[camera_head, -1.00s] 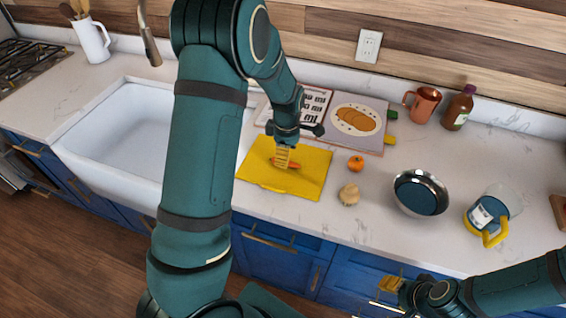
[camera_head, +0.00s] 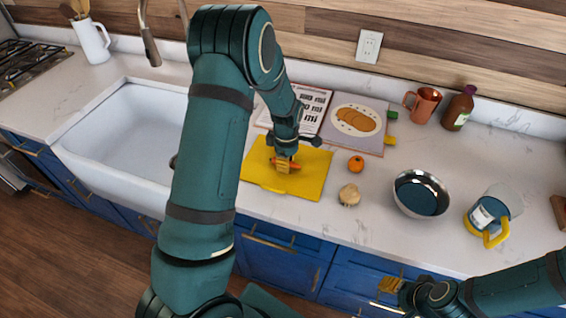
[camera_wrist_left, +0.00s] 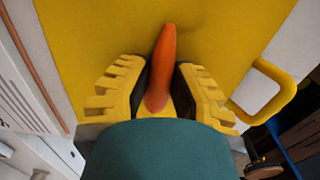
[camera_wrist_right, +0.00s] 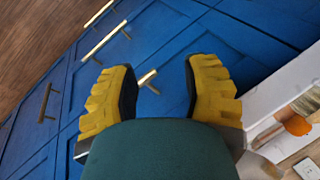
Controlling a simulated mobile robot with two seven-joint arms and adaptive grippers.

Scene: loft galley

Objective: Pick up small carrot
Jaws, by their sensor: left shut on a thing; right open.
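The small carrot is orange and lies between the fingers of my left gripper (camera_head: 284,165). The carrot (camera_wrist_left: 164,62) shows clearly in the left wrist view, its narrow end pointing away from the wrist. My left gripper (camera_wrist_left: 162,88) is shut on it, one yellow ridged finger on each side. The yellow cutting board (camera_head: 312,178) is right under the carrot; I cannot tell whether the carrot touches it. My right gripper (camera_head: 390,285) is open and empty, in front of the blue cabinets at the counter's front edge. It also shows open in the right wrist view (camera_wrist_right: 160,88).
An orange fruit (camera_head: 356,163) and a pale round vegetable (camera_head: 349,195) lie right of the board. An open book (camera_head: 372,112) lies behind. The white sink (camera_head: 110,152) is at left.

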